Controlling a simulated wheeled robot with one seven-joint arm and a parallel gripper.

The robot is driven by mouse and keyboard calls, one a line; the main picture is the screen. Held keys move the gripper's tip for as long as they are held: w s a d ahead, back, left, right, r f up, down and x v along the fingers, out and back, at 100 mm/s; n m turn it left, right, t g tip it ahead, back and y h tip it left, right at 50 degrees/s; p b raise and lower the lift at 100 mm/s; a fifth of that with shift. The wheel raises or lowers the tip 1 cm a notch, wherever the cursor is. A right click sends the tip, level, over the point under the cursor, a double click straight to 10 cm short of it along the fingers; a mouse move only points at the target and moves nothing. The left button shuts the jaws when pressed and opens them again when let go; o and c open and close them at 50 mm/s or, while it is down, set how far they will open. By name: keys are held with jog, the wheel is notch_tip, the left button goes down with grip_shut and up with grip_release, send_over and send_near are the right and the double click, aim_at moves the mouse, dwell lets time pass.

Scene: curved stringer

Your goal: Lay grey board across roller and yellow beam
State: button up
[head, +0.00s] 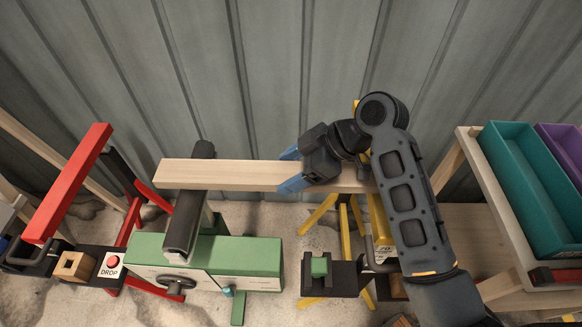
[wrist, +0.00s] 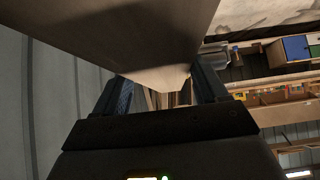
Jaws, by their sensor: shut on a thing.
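A long pale wood-coloured board (head: 230,175) is the only board I see in the grip; it looks more beige than grey. My gripper (head: 292,176) is shut on it, right of its middle. In the wrist view the board (wrist: 140,40) fills the space between the jaws. Its left part crosses over the dark roller (head: 183,225) on the green stand; I cannot tell whether they touch. Its right end is near the yellow beam (head: 380,224), which is largely hidden behind my arm, so contact there cannot be told.
A red beam (head: 68,185) on a red stand is at the left, with a DROP button (head: 112,262). A wooden shelf at the right holds a teal bin (head: 530,190) and a purple bin (head: 562,145). A corrugated wall (head: 280,80) stands behind.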

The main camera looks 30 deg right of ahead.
jog(key=shift+f+b, duration=0.4)
jog(key=shift+f, duration=0.25)
jog(key=o, duration=1.4)
jog(key=shift+o, duration=0.2)
jog(key=shift+d, duration=0.1)
